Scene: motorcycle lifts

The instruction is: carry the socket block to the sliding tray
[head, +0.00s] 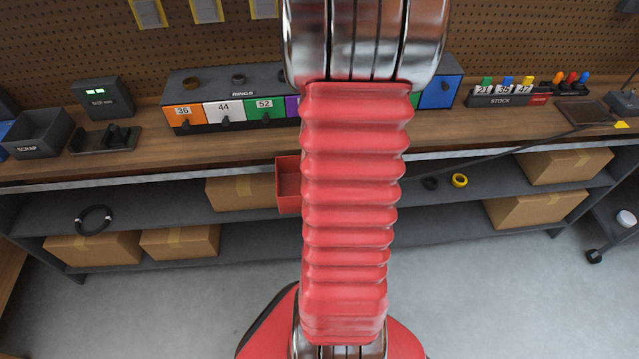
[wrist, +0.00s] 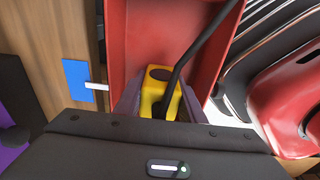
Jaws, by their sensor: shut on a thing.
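The yellow socket block (wrist: 151,92), with a dark round hole in its top, is between the two fingers of my gripper (wrist: 158,103) in the wrist view. My gripper is shut on it. A dark cable (wrist: 196,50) runs from the block toward the upper right. Behind and around the block is a red open tray (wrist: 120,40), which looks like the sliding tray. It also shows in the head view (head: 289,190) at the bench's front edge, partly behind my arm. I cannot tell whether the block touches the tray floor. My gripper and the block are hidden in the head view.
The bench holds a rings cabinet (head: 225,112) with coloured drawers, a scrap bin (head: 40,134), and a stock rack (head: 508,97). The dark cable (head: 490,154) slopes across the bench front to the right. Cardboard boxes (head: 180,241) fill parts of the lower shelves.

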